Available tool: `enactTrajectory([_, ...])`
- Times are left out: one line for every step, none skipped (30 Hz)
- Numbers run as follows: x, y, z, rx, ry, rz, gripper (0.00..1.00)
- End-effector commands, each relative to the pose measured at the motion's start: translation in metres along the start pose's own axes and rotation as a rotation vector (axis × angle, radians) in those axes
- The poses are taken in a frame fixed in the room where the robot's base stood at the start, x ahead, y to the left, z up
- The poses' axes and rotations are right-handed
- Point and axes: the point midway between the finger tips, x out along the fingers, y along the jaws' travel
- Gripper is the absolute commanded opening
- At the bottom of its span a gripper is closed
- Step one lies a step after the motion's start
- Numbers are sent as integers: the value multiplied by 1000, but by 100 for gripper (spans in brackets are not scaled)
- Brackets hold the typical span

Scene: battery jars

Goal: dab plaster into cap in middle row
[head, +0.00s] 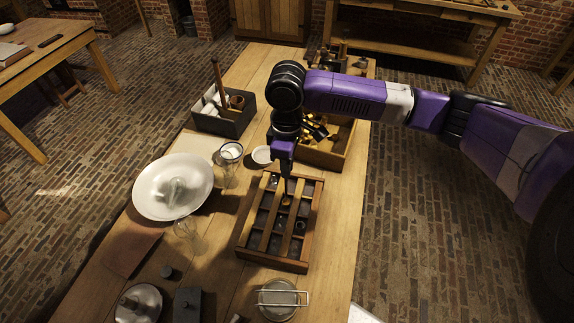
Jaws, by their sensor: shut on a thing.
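My gripper (286,173) points straight down over the far half of a wooden tray (243,252) split into rows of dark compartments. It is shut on a thin dark tool (287,188), mostly hidden by the jaws, whose kind I cannot tell. Just below the tool's tip, a small orange-brown cap (286,201) sits in the middle row. Whether the tip touches the cap is too small to tell. A dark ring-like piece (300,226) sits in a nearer compartment on the right. I cannot tell where the plaster is; a small white dish (262,155) stands beyond the tray.
A glass jar (230,155) and a large white bowl (150,205) stand left of the tray. A dark box (222,124) and a wooden crate (325,160) stand behind. Bare table lies right of the tray.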

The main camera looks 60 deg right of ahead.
Motion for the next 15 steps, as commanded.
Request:
enactTrajectory([0,0,0,0,0,0,0])
enactTrajectory([0,0,0,0,0,0,0])
enactTrajectory([0,0,0,0,0,0,0])
enactTrajectory([0,0,0,0,0,0,0])
enactTrajectory([0,0,0,0,0,0,0])
enactTrajectory([0,0,0,0,0,0,0])
enactTrajectory([1,0,0,0,0,0,0])
enactTrajectory([1,0,0,0,0,0,0])
enactTrajectory([2,0,0,0,0,0,0])
enactTrajectory([2,0,0,0,0,0,0])
enactTrajectory([3,0,0,0,0,0,0])
enactTrajectory([4,0,0,0,-1,0,0])
enactTrajectory([5,0,0,0,-1,0,0])
enactTrajectory([6,0,0,0,-1,0,0])
enactTrajectory([6,0,0,1,-1,0,0])
